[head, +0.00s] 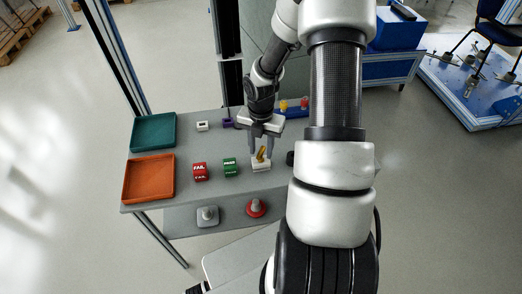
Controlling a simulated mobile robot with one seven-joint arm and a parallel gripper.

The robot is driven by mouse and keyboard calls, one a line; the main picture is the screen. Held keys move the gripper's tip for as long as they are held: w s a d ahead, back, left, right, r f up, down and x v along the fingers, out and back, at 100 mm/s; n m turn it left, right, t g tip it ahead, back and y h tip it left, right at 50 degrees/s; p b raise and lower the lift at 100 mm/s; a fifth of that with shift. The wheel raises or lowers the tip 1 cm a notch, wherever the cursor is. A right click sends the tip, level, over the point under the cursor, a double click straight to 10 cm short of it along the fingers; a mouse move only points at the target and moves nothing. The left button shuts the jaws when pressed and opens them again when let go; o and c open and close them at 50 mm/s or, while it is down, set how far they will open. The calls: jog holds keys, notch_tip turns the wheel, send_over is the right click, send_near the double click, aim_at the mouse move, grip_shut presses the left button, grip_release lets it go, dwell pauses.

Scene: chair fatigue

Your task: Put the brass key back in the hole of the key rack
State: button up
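The brass key (261,153), a small yellow piece, stands tilted at a small white block (261,166) on the grey table. I cannot tell whether it sits in the block or rests on it. My gripper (261,152) points down over the block, its two fingers spread on either side of the key. It looks open, with a gap to the key. A low blue rack (292,111) with a yellow and a red piece standing on it is behind my gripper at the table's back right; it looks like the key rack. Its hole cannot be made out, and my arm hides its right part.
A green tray (154,132) and an orange tray (148,179) lie at the left. A red FAIL block (200,172) and a green PASS block (230,168) stand left of the key.

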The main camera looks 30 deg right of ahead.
notch_tip(320, 180, up, 16)
jog(key=p, duration=0.2)
jog(key=shift+r, duration=0.1)
dwell(0.4)
jog(key=s+a+r+m+t+h, duration=0.2)
jog(key=r+m, duration=0.4)
jog(key=r, duration=0.3)
jog(key=s+a+r+m+t+h, duration=0.1)
jog(key=s+a+r+m+t, duration=0.1)
jog(key=r+m, duration=0.55)
jog(key=s+a+r+m+y, duration=0.1)
jog(key=s+a+m, duration=0.3)
jog(key=s+m, duration=0.2)
jog(key=s+a+r+m+t+y, duration=0.1)
jog(key=s+a+r+m+y, duration=0.1)
jog(key=s+a+m, duration=0.2)
jog(key=s+m, duration=0.2)
jog(key=m, duration=0.1)
jog(key=shift+s+a+r+t, duration=0.2)
jog(key=shift+s+a+t, duration=0.1)
jog(key=shift+s, duration=0.05)
